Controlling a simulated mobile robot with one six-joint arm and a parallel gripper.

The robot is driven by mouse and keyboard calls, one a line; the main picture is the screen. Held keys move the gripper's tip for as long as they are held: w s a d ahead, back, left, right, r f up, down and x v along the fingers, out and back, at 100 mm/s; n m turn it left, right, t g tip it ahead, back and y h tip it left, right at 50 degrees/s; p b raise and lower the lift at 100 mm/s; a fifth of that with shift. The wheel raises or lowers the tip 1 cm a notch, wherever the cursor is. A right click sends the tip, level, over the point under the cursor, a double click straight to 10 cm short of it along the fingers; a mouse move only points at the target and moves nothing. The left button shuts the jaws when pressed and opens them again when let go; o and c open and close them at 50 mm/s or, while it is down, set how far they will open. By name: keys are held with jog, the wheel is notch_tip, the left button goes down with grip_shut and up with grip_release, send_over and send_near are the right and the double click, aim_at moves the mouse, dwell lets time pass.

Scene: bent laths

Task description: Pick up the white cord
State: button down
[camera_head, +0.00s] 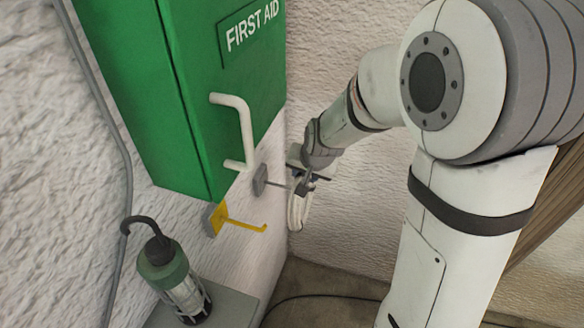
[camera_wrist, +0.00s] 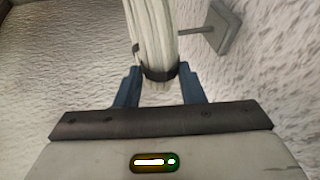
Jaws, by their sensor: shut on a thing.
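The white cord (camera_head: 296,209) is a coiled bundle that hangs beside the wall near a grey hook (camera_head: 261,180) in the head view. In the wrist view the white cord (camera_wrist: 152,35) runs up from between the fingers, with a dark band around it. My gripper (camera_head: 304,186) is shut on the white cord; in the wrist view the blue fingers of my gripper (camera_wrist: 160,80) stand on both sides of the bundle. The grey hook's plate (camera_wrist: 222,27) and rod show right of the cord in the wrist view. Whether the cord still rests on the hook is hidden.
A green first aid cabinet (camera_head: 172,90) with a white handle (camera_head: 241,130) hangs left of my gripper. A yellow hook (camera_head: 238,222) sits below it. A green lantern-like lamp (camera_head: 173,279) stands on a grey ledge (camera_head: 232,308). A dark cable (camera_head: 318,296) lies on the brown floor.

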jog(key=s+d+b, duration=0.3)
jog(key=s+d, duration=0.5)
jog(key=s, duration=0.1)
jog(key=shift+s+d+b, duration=0.25)
jog(key=shift+b, duration=0.15)
dwell(0.9)
jog(key=shift+w, duration=0.1)
